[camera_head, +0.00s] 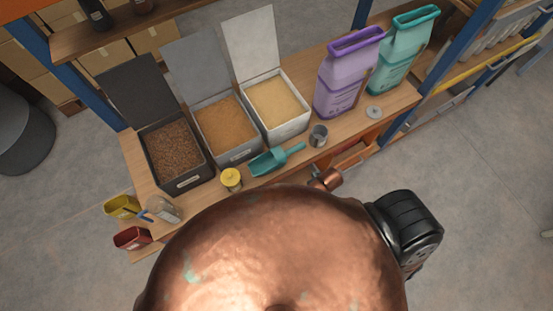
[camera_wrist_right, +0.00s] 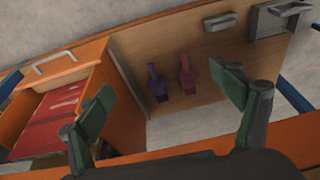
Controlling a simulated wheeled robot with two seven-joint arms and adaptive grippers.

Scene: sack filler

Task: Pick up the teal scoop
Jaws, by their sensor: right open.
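The teal scoop (camera_head: 270,161) lies on the wooden bench in the head view, in front of the bins, with its handle pointing right. My right gripper (camera_wrist_right: 161,80) is open and empty in the right wrist view, its two dark green fingers well apart. The teal scoop is not visible in that view. The head view shows neither gripper clearly, and a large copper-coloured rounded surface covers its lower middle.
Three lidded bins, dark (camera_head: 185,181), tan (camera_head: 233,156) and pale (camera_head: 287,131), stand behind the scoop. The wrist view shows an open orange drawer (camera_wrist_right: 116,88) and purple (camera_wrist_right: 157,84) and red (camera_wrist_right: 187,75) tools.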

